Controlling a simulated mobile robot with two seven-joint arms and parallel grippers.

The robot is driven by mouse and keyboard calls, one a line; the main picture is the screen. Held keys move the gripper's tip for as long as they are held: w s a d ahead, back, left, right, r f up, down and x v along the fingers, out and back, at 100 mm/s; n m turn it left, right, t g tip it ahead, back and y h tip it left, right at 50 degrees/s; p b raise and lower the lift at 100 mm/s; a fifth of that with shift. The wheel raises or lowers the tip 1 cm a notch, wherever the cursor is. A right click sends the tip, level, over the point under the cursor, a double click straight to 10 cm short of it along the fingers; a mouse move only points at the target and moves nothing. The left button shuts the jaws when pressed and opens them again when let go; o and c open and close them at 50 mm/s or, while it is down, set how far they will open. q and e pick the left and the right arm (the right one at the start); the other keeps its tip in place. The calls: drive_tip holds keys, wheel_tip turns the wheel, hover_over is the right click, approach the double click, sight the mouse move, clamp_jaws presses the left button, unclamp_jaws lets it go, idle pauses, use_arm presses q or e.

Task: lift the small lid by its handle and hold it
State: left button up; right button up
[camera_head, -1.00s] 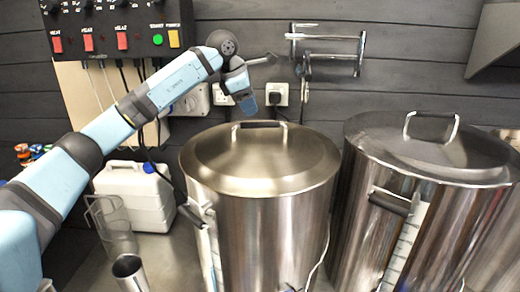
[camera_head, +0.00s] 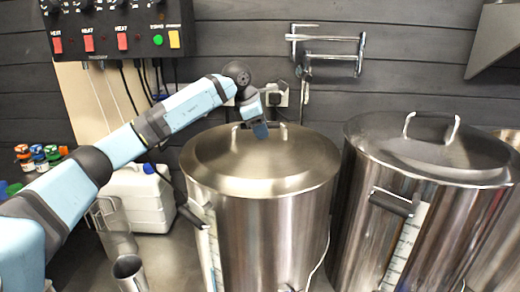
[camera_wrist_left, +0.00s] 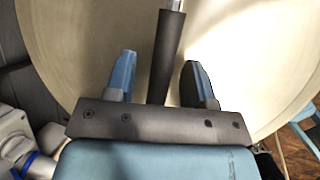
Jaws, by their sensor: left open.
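The lid (camera_head: 265,170) is a domed steel disc lying on the left pot. Its bracket handle (camera_head: 283,131) stands at its back, with the middle hidden behind my gripper in the head view. My left gripper (camera_head: 260,131) is over that handle, pointing down. In the left wrist view, the handle's dark grip (camera_wrist_left: 168,45) runs between the two blue fingers of my left gripper (camera_wrist_left: 160,64), with room on both sides. The gripper is open and the pale lid surface (camera_wrist_left: 75,45) fills the background. My right gripper is out of view.
A second lidded steel pot (camera_head: 420,215) stands close on the right. A control box (camera_head: 115,25) and a rail (camera_head: 325,48) are on the wall.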

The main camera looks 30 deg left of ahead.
use_arm(q)
drive_tip(key=shift+f, duration=0.25)
idle(0.4)
clamp_jaws()
drive_tip(key=shift+r, duration=0.1)
